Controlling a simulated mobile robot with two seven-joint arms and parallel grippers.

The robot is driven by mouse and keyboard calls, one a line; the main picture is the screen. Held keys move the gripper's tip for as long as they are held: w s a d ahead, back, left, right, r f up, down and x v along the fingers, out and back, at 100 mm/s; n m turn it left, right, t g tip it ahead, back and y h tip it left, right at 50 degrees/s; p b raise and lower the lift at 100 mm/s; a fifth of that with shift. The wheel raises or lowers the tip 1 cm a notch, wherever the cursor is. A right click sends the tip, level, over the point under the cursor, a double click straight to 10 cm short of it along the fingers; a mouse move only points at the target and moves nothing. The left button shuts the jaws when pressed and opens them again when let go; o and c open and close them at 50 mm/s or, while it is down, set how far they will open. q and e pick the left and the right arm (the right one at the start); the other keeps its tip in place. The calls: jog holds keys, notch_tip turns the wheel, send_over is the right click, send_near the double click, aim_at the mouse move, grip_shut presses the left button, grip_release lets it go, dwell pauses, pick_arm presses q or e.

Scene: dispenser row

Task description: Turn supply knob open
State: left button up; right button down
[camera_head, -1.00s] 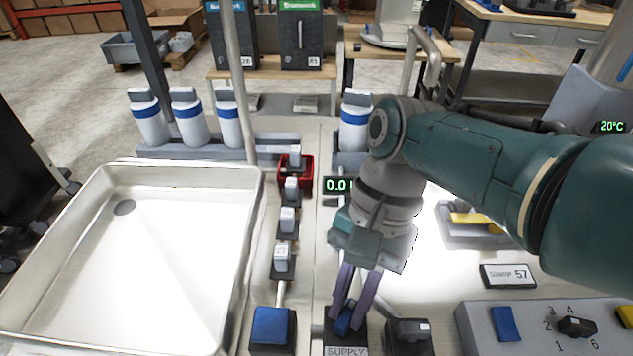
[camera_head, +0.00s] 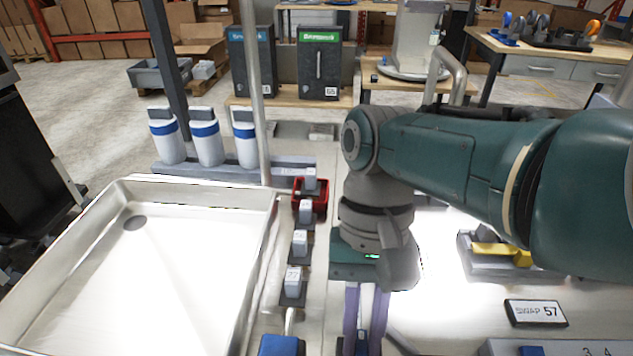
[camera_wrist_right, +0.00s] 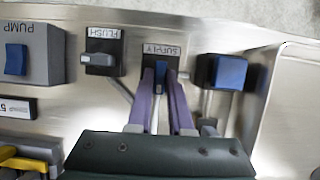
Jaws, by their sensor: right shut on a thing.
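The supply knob (camera_wrist_right: 161,71) is a blue bar knob on a dark base. Its "SUPPLY" label (camera_wrist_right: 161,49) reads upside down in the right wrist view. My right gripper (camera_wrist_right: 162,76) has its purple fingers on either side of the knob and is shut on it. The knob's bar lies in line with the fingers in that view. My left gripper is not in view.
A flush knob (camera_wrist_right: 101,60) and a blue square block (camera_wrist_right: 222,72) flank the supply knob closely. A grey pump box (camera_wrist_right: 31,54) with a blue switch stands beyond the flush knob. A large steel tray (camera_head: 268,225) fills the left side. A red container (camera_head: 318,196) stands behind.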

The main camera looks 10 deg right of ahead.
jog(key=shift+f, duration=0.1)
jog(key=c, duration=0.8)
grip_release()
jog(key=p+v, duration=0.2)
jog(key=v, duration=0.8)
